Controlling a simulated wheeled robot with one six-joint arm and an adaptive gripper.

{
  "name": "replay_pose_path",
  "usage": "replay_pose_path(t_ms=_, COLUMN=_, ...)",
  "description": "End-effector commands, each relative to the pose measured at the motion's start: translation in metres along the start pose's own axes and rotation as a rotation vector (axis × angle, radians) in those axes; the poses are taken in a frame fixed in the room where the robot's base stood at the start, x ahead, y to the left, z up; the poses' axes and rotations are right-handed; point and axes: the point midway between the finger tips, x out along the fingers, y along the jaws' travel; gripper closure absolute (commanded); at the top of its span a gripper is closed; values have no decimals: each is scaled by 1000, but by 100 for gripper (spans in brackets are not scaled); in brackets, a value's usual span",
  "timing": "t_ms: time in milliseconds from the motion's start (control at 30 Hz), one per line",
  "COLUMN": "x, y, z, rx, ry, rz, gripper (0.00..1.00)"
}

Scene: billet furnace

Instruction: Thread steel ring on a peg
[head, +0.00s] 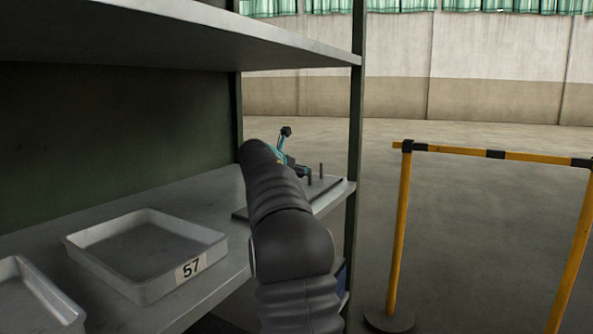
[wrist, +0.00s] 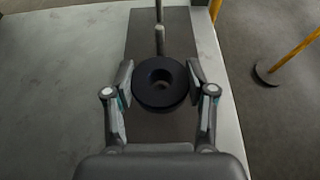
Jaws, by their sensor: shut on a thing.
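A dark, thick steel ring (wrist: 146,94) sits between the fingertips of my gripper (wrist: 161,80) in the wrist view. The gripper is shut on it, one finger on each side, and the ring's hole faces the camera. Just beyond the ring stands a grey upright peg (wrist: 160,42), with another peg (wrist: 159,12) farther back. Both rise from a dark base plate (wrist: 138,32). The ring appears over the plate; its height above it is unclear. In the head view my arm hides the ring, while a peg (head: 321,170) and the plate edge (head: 327,187) show.
The plate lies on a grey shelf (head: 225,190) near its right end, beside a green upright post (head: 355,120). An upper shelf (head: 180,35) hangs above. A tray marked 57 (head: 215,243) and another tray (head: 35,300) stand nearer. A yellow barrier (head: 400,230) stands right.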

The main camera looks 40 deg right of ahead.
Motion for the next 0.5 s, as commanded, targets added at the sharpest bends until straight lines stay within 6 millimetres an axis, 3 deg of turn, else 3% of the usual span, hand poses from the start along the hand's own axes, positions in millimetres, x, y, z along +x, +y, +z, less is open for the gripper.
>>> replay_pose_path(t_ms=467, x=2, y=0, z=-3, rx=-1, ry=1, rz=0, gripper=97)
replay_pose_path(t_ms=500, x=2, y=0, z=-4, rx=-1, ry=1, rz=-1, gripper=35)
